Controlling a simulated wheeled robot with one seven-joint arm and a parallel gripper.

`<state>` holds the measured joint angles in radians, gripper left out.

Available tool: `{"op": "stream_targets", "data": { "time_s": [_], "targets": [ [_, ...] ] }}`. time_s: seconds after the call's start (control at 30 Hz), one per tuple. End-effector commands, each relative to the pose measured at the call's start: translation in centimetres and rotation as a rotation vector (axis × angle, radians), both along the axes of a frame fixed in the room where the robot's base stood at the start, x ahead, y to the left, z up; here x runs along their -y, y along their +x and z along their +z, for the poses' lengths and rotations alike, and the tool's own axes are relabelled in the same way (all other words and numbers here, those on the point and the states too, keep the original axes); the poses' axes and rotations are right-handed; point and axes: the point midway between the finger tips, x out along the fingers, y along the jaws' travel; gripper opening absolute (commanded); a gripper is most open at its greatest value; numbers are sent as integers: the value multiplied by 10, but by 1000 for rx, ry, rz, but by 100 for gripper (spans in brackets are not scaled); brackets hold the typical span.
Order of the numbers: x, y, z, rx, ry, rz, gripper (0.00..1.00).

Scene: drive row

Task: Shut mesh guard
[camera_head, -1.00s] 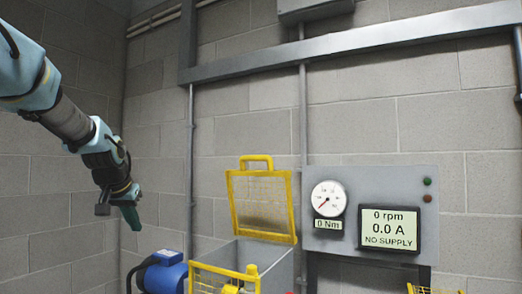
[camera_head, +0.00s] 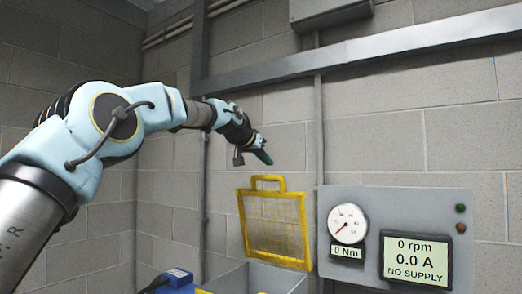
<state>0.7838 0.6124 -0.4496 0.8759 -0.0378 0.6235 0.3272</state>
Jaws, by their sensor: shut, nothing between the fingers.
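The mesh guard (camera_head: 274,226) is a yellow-framed wire panel with a handle on its top edge. It stands raised and open, tilted slightly back, at the rear of a grey box (camera_head: 262,280). My gripper (camera_head: 266,158) is shut and empty. In the picture it is above the guard's handle (camera_head: 268,181) and apart from it. How far it is from the guard in depth I cannot tell. The lower part of the box and what lies in it are cut off by the bottom edge.
A grey panel (camera_head: 400,200) with a round dial (camera_head: 347,223) and a display (camera_head: 416,260) reading 0 rpm is right of the guard. A blue motor (camera_head: 172,280) shows at the bottom left. A grey rail and vertical conduits run along the block wall.

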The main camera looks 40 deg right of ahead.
Motion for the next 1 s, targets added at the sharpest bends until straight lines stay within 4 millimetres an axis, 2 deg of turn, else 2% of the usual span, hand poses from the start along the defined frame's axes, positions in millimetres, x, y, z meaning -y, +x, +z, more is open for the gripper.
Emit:
{"op": "stream_targets", "data": {
  "time_s": [0.03, 0.27, 0.7, 1.0],
  "targets": [
    [9, 2, 0, -2, 2, -1, 0],
    [39, 10, -17, -2, 3, 0, 0],
    [6, 3, -32, 0, 0, 2, 0],
    [1, 1, -36, 0, 0, 1, 0]
  ]
}}
